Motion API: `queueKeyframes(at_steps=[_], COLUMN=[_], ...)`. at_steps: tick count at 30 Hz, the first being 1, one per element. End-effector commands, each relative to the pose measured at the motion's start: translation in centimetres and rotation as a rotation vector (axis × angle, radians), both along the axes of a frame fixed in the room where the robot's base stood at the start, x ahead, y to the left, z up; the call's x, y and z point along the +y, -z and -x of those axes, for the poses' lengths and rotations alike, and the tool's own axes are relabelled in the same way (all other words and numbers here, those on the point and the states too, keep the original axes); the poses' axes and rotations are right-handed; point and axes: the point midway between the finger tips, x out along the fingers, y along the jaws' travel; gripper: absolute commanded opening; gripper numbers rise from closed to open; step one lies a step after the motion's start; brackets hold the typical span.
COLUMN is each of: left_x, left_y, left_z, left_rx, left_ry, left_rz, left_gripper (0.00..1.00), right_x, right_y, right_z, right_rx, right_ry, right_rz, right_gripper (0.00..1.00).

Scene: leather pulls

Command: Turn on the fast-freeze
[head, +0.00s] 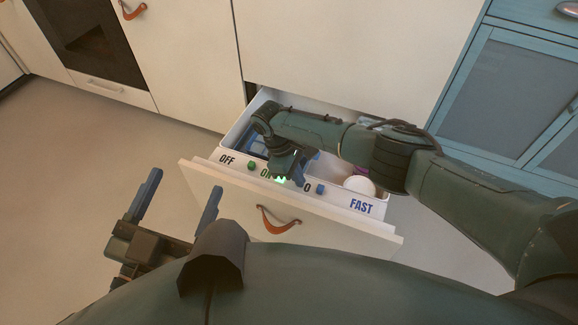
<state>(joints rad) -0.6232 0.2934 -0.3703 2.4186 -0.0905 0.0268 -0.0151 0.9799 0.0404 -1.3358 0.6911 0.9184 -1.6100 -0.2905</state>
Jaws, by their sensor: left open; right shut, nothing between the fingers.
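A pulled-out white drawer (335,222) has a control strip along the top of its front. A small green square control (251,166) sits right of OFF, and a small blue one (320,189) sits left of FAST. A bright green glow (280,180) shows between them. My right gripper (297,180) is shut and empty, pointing down at the strip between the two controls; I cannot tell if it touches. My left gripper (186,182) is open and empty at the lower left.
The drawer holds a blue item (240,138) and a round white item (359,186), both partly hidden by my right arm. An orange leather pull (277,220) hangs on the drawer front. An oven (85,40) and blue cabinet (510,90) stand behind. Floor at left is clear.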

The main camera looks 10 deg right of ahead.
Motion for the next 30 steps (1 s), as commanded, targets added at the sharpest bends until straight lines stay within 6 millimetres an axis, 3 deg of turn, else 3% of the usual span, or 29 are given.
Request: queueKeyframes(at_steps=[2,9,21,30], left_x=[0.0,0.1,0.2,0.8], left_y=[-0.9,-0.4,0.6,-2.0], left_z=[-0.1,-0.1,0.2,-0.1], left_rx=[-0.016,-0.015,0.012,-0.006], left_ry=[-0.001,-0.006,-0.01,-0.038], left_rz=[-0.007,-0.02,-0.029,-0.09], left_gripper=[0.74,0.74,0.74,0.74], right_x=[-0.9,-2.2,-2.4,-4.5], right_y=[-0.4,-0.3,-0.3,-0.8], right_z=[0.6,1.5,1.7,3.1], right_rx=[0.001,0.001,0.001,0.005], right_ry=[0.0,0.0,0.0,0.004], right_rz=[0.001,0.001,-0.001,0.0], right_gripper=[0.0,0.0,0.0,0.0])
